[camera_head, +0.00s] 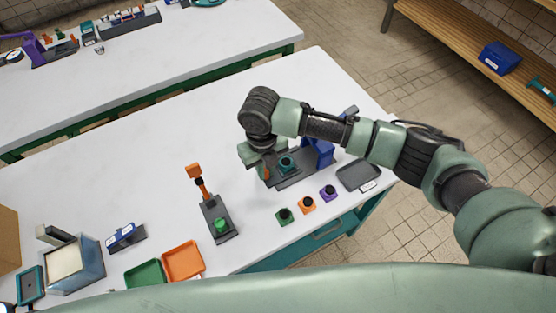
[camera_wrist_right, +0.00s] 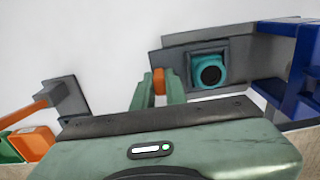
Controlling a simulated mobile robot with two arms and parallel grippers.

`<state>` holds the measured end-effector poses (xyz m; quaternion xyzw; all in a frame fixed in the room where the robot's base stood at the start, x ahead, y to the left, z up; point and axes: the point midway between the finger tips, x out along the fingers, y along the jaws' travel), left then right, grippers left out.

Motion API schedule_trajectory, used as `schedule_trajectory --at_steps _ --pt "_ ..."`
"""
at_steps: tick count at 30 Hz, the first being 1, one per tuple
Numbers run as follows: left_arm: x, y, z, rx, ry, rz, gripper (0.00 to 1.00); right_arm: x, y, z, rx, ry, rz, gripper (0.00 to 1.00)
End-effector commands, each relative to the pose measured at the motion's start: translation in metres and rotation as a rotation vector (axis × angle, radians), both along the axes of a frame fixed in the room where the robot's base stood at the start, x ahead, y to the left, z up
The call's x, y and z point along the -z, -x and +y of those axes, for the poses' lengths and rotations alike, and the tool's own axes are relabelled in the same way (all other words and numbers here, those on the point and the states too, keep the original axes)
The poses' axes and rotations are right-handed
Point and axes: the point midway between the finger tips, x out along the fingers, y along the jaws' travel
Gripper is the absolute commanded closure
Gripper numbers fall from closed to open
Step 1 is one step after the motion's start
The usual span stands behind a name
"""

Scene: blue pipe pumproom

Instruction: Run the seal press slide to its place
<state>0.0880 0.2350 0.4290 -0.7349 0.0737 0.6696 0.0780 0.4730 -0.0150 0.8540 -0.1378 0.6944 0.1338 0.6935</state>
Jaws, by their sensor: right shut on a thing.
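The seal press has a dark grey base (camera_head: 300,175) and a blue frame (camera_head: 322,152) at its right end; the frame also shows in the wrist view (camera_wrist_right: 300,80). A teal round part with a black centre (camera_head: 287,163) sits in the square grey nest of the slide (camera_wrist_right: 190,73), left of the blue frame and apart from it. My right gripper (camera_wrist_right: 157,88) is shut on the slide's orange knob (camera_wrist_right: 159,76), on the nest's left side. My right arm hides some of the press in the head view. My left gripper is not in view.
A second device with an orange lever (camera_head: 202,183) and green part (camera_head: 221,225) stands to the left. Green (camera_head: 284,216), orange (camera_head: 307,205) and purple (camera_head: 328,193) pieces stand in front. A grey tray (camera_head: 358,177) is right.

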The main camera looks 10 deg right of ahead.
Motion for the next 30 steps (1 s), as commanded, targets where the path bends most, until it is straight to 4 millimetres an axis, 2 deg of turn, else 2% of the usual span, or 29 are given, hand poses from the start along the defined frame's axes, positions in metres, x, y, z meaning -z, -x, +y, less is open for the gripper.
schedule_trajectory --at_steps 1,8,9,20,30 --pt "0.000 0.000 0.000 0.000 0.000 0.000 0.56 -0.002 0.001 0.005 -0.003 -0.008 -0.002 1.00" --pt "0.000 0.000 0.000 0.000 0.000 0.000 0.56 -0.002 0.001 0.006 -0.004 -0.012 -0.002 1.00" --pt "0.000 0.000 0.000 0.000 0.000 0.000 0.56 -0.002 0.001 0.006 -0.004 -0.013 -0.002 0.78" --pt "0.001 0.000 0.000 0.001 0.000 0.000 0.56 -0.005 0.001 0.004 -0.004 -0.009 -0.001 0.78" --pt "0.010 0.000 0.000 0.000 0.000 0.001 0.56 -0.058 0.000 0.005 -0.005 -0.010 -0.004 0.78"
